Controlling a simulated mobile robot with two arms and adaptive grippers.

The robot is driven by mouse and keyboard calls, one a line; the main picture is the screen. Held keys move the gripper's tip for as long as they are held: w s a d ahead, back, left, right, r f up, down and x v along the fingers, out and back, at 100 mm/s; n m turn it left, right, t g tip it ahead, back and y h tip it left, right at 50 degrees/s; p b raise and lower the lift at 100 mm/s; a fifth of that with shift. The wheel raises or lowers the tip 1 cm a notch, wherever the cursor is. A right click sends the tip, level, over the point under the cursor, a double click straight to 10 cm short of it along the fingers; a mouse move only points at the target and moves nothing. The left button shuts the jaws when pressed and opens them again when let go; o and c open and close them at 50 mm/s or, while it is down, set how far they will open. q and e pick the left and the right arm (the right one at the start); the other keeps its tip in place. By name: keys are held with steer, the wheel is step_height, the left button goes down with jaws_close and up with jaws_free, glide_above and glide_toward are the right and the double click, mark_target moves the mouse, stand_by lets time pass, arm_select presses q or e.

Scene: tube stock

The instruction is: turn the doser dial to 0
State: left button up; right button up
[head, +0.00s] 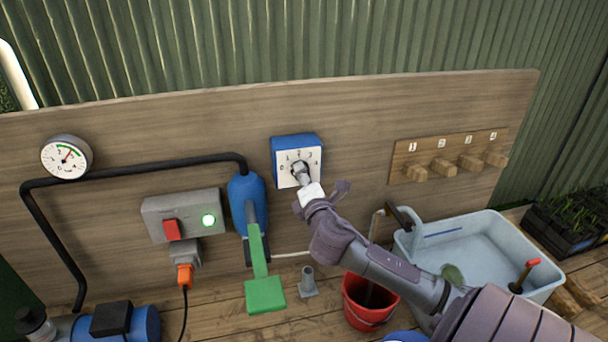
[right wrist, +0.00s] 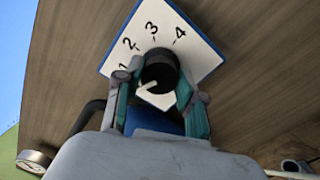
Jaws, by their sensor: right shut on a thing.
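The doser is a blue box (head: 293,141) on the wooden board, with a white face (head: 313,159) numbered 0 to 4. Its dark round dial (right wrist: 160,66) sits in the middle of the face. My right gripper (head: 301,175) is shut on the dial, one finger on each side. In the right wrist view the dial's white pointer mark (right wrist: 147,86) points to the lower left, past the 1. The 0 is hidden there behind the left finger. My left gripper is not in view.
A pressure gauge (head: 66,157), a switch box (head: 183,216) with a lit green light and a blue unit with a green lever (head: 263,285) are left of the doser. Numbered pegs (head: 445,166), a red bucket (head: 369,301) and a pale blue basin (head: 480,252) are to the right.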

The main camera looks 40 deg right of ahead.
steer(key=shift+n, duration=1.1)
steer(key=o, duration=1.1)
steer(key=shift+o, duration=0.2)
steer(key=v, duration=1.2)
steer(key=shift+s+a, duration=0.1)
